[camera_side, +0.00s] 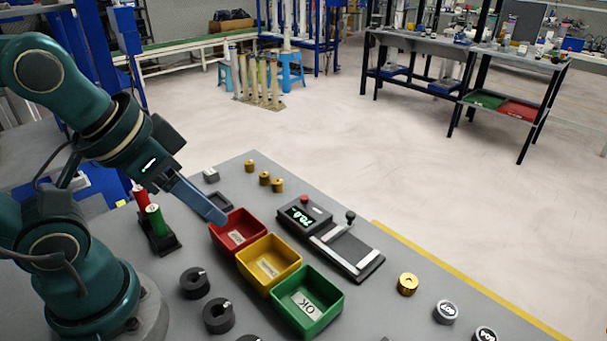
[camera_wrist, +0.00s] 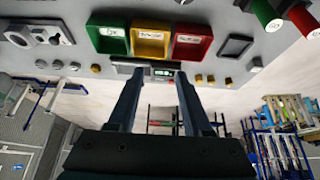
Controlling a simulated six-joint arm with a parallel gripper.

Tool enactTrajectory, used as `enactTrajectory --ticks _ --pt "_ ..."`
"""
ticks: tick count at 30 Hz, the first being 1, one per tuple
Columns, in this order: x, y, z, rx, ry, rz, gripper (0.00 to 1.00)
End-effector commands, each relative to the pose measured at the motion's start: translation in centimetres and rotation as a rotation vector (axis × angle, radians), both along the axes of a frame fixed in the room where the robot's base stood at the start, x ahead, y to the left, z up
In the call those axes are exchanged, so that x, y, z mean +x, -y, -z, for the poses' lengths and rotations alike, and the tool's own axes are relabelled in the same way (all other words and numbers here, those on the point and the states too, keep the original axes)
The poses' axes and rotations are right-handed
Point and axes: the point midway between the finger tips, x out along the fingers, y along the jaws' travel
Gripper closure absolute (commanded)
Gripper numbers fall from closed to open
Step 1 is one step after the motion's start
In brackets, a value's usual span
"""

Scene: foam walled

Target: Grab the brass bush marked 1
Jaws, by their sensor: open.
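Several brass bushes stand on the grey table. Three small ones sit in a row at the far side, one (camera_side: 250,166), another (camera_side: 265,178) and a third (camera_side: 277,186). A larger-looking brass piece (camera_side: 408,284) stands alone at the right, also in the wrist view (camera_wrist: 96,69). I cannot read a 1 on any of them. The far row also shows in the wrist view (camera_wrist: 211,80), right of the fingers. My gripper (camera_side: 222,218) appears by the red bin in the side view. In the wrist view my gripper (camera_wrist: 160,76) is open, with nothing held between the fingers.
Red (camera_side: 238,233), yellow (camera_side: 268,263) and green (camera_side: 308,302) bins line the table's middle. A gauge with a display (camera_side: 305,216) stands beyond them. Dark rings (camera_side: 194,282), grey numbered cylinders (camera_side: 446,312) and a red-and-green handled rack (camera_side: 158,233) stand around.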

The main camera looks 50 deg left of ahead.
Motion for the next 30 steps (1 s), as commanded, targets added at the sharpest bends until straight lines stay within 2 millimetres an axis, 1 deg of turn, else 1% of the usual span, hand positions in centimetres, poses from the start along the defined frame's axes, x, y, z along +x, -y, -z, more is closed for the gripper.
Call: enactTrajectory --ticks 6,7,8,17,19,20,23,27,30 --pt "0.0 0.0 0.0 0.0 0.0 0.0 0.5" --pt "0.0 0.0 0.0 0.0 0.0 0.0 0.61" --pt "0.0 0.0 0.0 0.0 0.0 0.0 0.64" --pt "-0.1 0.0 0.0 -0.001 -0.006 0.003 0.64" --pt "-0.3 0.6 0.0 -0.031 -0.019 0.001 0.64" --pt "-0.5 1.0 0.0 -0.055 -0.027 -0.001 0.64" --pt "-1.0 3.4 -0.4 -0.191 -0.071 -0.013 0.64" --pt "-1.6 8.0 -1.4 -0.482 -0.224 -0.068 0.64" --pt "-1.1 10.9 -2.9 -0.708 -0.344 -0.137 0.64"
